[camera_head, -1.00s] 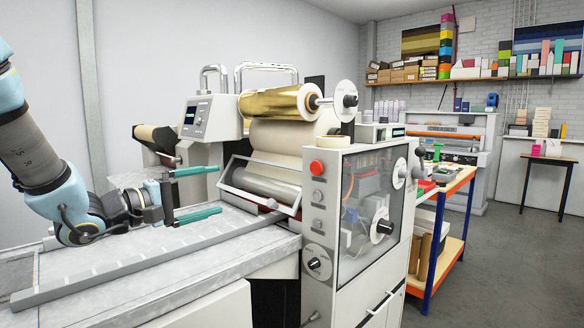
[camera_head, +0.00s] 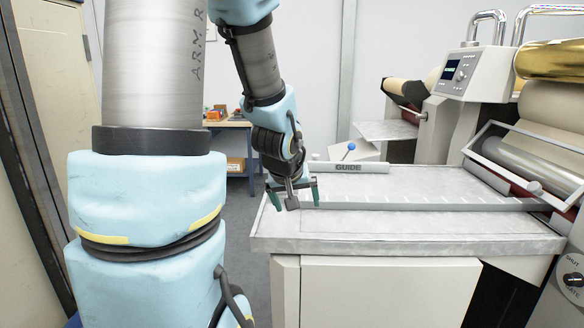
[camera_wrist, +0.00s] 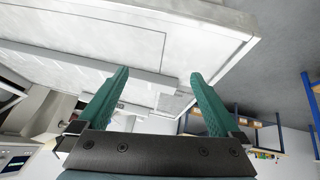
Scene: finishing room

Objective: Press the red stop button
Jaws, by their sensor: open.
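The red stop button is not in view in either picture now. The laminating machine's front panel (camera_head: 572,262) is cut off at the right edge, showing only a black knob (camera_head: 573,279). My gripper (camera_head: 295,199) is open and empty, pointing down at the left end of the machine's grey feed table (camera_head: 400,241). In the wrist view its two green fingers (camera_wrist: 160,75) are spread apart with nothing between them. The feed table (camera_wrist: 90,35) shows beyond the fingers there.
The roller guard (camera_head: 520,165) and a display box (camera_head: 466,73) stand at right. A blue-legged workbench (camera_head: 240,124) stands behind my arm.

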